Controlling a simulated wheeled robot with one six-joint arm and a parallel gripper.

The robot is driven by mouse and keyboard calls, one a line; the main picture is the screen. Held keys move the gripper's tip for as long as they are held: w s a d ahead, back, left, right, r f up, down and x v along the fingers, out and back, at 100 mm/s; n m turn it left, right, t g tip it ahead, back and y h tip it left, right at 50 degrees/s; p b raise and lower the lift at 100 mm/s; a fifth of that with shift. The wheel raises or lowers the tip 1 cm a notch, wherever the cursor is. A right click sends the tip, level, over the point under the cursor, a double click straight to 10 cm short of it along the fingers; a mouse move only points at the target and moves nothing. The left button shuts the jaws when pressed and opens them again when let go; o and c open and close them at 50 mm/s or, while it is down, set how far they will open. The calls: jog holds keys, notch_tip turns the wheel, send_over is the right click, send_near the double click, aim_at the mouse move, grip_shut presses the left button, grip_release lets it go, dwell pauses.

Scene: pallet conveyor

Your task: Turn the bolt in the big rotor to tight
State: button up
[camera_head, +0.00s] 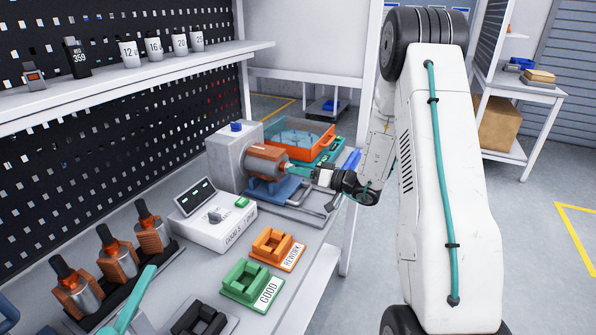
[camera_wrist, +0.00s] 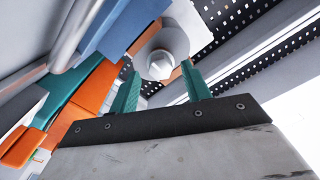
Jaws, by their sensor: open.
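The big rotor (camera_head: 264,161), a copper-coloured cylinder, lies horizontally against a grey block-shaped machine (camera_head: 229,152), above a blue support (camera_head: 272,190). Its near end tapers to a grey shaft end. In the wrist view a round grey end piece with a paler centre (camera_wrist: 160,63) faces me; it appears to be the bolt, but its turn position cannot be read. My gripper (camera_head: 293,167) is at this end of the rotor. Its teal fingers, open in the wrist view (camera_wrist: 159,75), stand on either side of the round end with visible gaps. Actual contact is not visible.
An orange tray (camera_head: 312,151) stands behind the rotor. Several smaller rotors (camera_head: 113,250) stand left. Pegboard and shelf bound the left side.

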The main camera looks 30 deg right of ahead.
jog(key=shift+w+a, duration=0.35)
jog(key=shift+w, duration=0.2)
jog(key=c, duration=1)
